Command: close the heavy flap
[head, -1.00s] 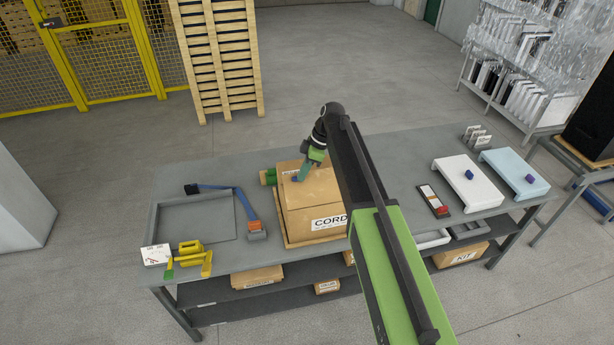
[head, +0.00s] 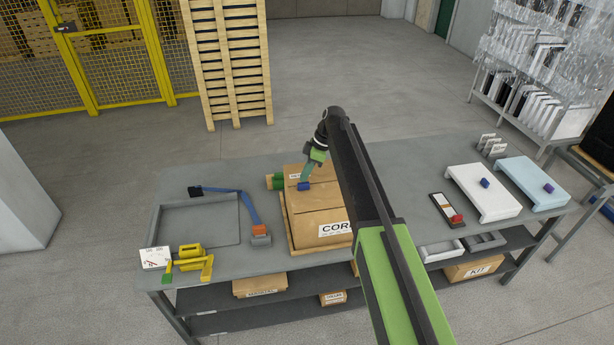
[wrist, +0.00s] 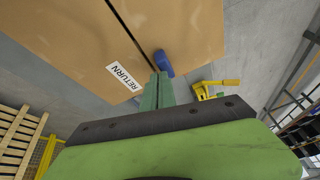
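A brown cardboard box (head: 318,217) with a CORD-like label, partly hidden by my arm, sits in a shallow tray on the bench. Its top flaps (wrist: 72,38) look nearly flat, with a dark seam between them and a RETURN label on one. A blue knob (head: 303,186) is on the box top by the seam; it also shows in the wrist view (wrist: 164,63). My gripper (head: 306,178) is over the top, its green fingers (wrist: 157,92) together, tips right at the knob. I cannot tell whether they touch it or press the flap.
A grey tray (head: 158,222) with a blue-handled tool (head: 248,208) lies left of the box. Yellow tools (head: 193,262) and a white card stand front left. Green cylinders (head: 275,181) lie beside the box. White and pale blue stands (head: 484,192) are at right.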

